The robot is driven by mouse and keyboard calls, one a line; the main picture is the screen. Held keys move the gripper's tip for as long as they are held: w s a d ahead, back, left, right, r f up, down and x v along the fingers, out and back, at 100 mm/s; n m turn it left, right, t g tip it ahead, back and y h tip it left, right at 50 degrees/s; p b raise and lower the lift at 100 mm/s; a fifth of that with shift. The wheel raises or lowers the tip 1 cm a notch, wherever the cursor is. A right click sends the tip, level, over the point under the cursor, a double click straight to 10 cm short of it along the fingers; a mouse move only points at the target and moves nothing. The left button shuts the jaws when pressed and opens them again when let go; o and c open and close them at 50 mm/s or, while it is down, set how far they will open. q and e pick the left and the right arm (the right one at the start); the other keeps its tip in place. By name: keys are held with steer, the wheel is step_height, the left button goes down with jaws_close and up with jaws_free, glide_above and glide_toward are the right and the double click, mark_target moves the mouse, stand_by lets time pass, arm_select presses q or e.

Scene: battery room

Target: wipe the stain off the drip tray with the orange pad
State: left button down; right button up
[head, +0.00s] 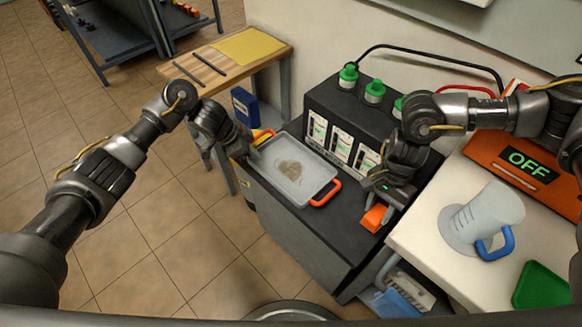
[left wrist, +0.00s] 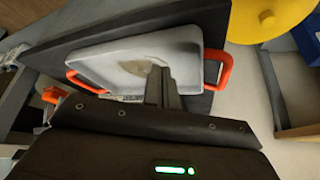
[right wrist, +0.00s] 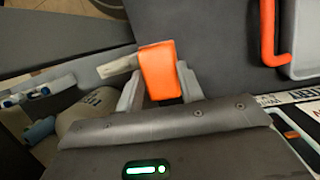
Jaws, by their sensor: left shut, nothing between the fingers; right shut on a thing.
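The grey drip tray (head: 318,181) lies on the dark cabinet top, with orange handles at both ends. A brownish stain (head: 290,169) is on its floor, and it also shows in the left wrist view (left wrist: 137,67). My left gripper (head: 254,153) is at the tray's left end; in the left wrist view its shut, empty fingers (left wrist: 160,78) overlap the near tray edge. I cannot tell whether they touch it. My right gripper (head: 378,207) is shut on the orange pad (head: 374,218), right of the tray. The pad sits between its fingers in the right wrist view (right wrist: 159,72).
A black battery unit (head: 330,100) with green caps stands behind the tray. On the white counter at right are a clear measuring jug (head: 490,212), a green tray (head: 542,286) and an orange OFF panel (head: 500,150). A wooden bench (head: 215,70) stands at back left.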

arm_select(q)
steer(key=shift+f+b, duration=0.7)
steer(key=shift+f, duration=0.55)
arm_select(e)
steer(key=shift+f, duration=0.7)
steer(key=shift+r, duration=0.1)
